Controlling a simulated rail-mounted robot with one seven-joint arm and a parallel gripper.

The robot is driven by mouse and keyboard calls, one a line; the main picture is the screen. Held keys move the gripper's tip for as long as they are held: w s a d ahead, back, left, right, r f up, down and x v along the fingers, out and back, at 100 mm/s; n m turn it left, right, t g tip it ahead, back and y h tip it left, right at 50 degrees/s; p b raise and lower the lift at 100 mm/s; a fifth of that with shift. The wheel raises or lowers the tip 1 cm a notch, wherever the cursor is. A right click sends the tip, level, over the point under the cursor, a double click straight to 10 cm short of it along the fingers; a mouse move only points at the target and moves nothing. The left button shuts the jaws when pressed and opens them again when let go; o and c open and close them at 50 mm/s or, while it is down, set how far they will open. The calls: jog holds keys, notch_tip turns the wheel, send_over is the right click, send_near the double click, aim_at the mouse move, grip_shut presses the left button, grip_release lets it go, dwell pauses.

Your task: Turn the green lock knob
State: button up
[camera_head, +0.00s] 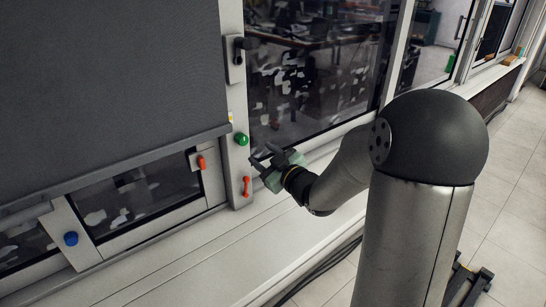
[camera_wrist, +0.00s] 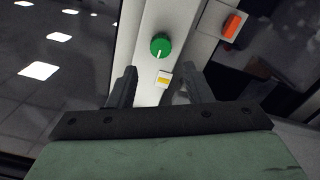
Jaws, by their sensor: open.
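The green lock knob (camera_head: 242,139) is on the pale vertical post between the two windows in the head view. It also shows in the wrist view (camera_wrist: 160,45), round with a light mark on its face. My gripper (camera_head: 262,158) is open and empty, close to the post, a little below and to the right of the knob in the head view. In the wrist view the two dark fingers of my gripper (camera_wrist: 158,84) stand apart, and the knob appears beyond their tips, roughly between them. Nothing touches the knob.
A red handle (camera_head: 246,186) is low on the same post, and another red handle (camera_head: 201,162) is on the left window frame. A black handle (camera_head: 243,44) is above. A dark blind (camera_head: 105,85) covers the left window.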

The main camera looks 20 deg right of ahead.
aim_at(244, 141)
jog(key=p+x, duration=0.1)
jog(key=x, duration=0.8)
jog(key=shift+a+r, duration=0.1)
jog(key=shift+r, duration=0.05)
jog(key=shift+s, duration=0.1)
jog(key=c, duration=0.6)
jog(key=shift+o, duration=0.2)
jog(key=n, duration=1.7)
jog(key=shift+n, duration=0.3)
jog(key=o, duration=0.8)
jog(key=shift+s, duration=0.1)
